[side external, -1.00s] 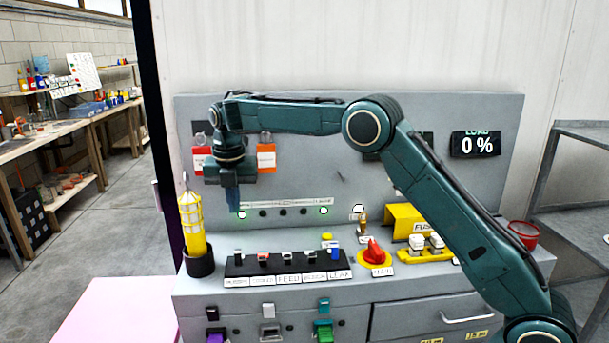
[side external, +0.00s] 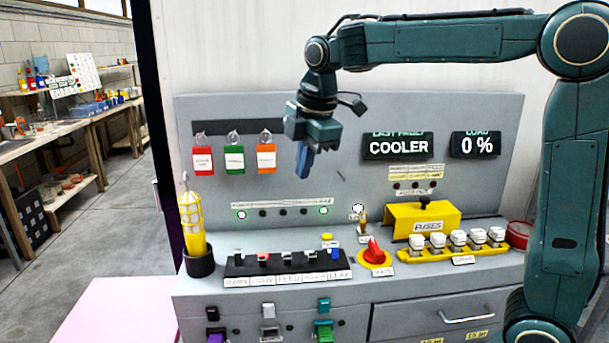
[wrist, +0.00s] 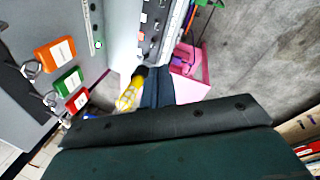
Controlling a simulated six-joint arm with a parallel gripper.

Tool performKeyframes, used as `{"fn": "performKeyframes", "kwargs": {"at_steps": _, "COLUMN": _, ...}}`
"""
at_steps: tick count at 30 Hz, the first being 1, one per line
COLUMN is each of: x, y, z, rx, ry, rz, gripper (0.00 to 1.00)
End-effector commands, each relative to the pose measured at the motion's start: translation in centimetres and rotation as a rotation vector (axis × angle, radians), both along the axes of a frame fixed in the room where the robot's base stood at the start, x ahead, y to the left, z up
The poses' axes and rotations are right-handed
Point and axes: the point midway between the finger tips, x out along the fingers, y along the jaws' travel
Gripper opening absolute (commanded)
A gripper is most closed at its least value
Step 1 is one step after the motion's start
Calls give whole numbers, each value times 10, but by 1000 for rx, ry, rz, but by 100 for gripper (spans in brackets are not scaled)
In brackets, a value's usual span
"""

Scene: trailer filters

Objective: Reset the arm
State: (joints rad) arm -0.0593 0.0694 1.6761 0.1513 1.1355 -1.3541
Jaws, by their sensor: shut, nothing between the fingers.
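My gripper (side external: 305,162) hangs in front of the grey back panel (side external: 345,210), right of the hanging tags and left of the COOLER display. Its blue fingers are together with nothing between them. They point down, well above the row of breaker switches (side external: 290,262). In the wrist view the closed fingers (wrist: 158,88) show with the yellow lamp beyond them.
Red, green and orange tags (side external: 234,160) hang on the panel. A yellow lamp (side external: 192,222) stands in a black cup at the left. The red main knob (side external: 374,252), yellow fuse cover (side external: 424,220) and white fuses (side external: 458,240) sit on the bench. Space around my gripper is clear.

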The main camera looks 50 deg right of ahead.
Motion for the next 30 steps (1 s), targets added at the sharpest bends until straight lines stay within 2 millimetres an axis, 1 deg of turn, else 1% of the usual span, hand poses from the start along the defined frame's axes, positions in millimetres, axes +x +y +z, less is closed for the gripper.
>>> {"fn": "performKeyframes", "kwargs": {"at_steps": 1, "x": -13, "y": -2, "z": 4, "rx": 16, "ry": -17, "rz": -52, "gripper": 0}}
{"fn": "performKeyframes", "kwargs": {"at_steps": 6, "x": -54, "y": -4, "z": 8, "rx": 77, "ry": -62, "rz": -241, "gripper": 0}}
{"fn": "performKeyframes", "kwargs": {"at_steps": 14, "x": -115, "y": -7, "z": 1, "rx": 188, "ry": -126, "rz": -528, "gripper": 0}}
{"fn": "performKeyframes", "kwargs": {"at_steps": 20, "x": -161, "y": -7, "z": -12, "rx": 285, "ry": -170, "rz": -745, "gripper": 0}}
{"fn": "performKeyframes", "kwargs": {"at_steps": 24, "x": -191, "y": -6, "z": -26, "rx": 359, "ry": -196, "rz": -894, "gripper": 0}}
{"fn": "performKeyframes", "kwargs": {"at_steps": 27, "x": -209, "y": -5, "z": -37, "rx": 410, "ry": -212, "rz": -992, "gripper": 0}}
{"fn": "performKeyframes", "kwargs": {"at_steps": 30, "x": -224, "y": -4, "z": -47, "rx": 453, "ry": -222, "rz": -1073, "gripper": 0}}
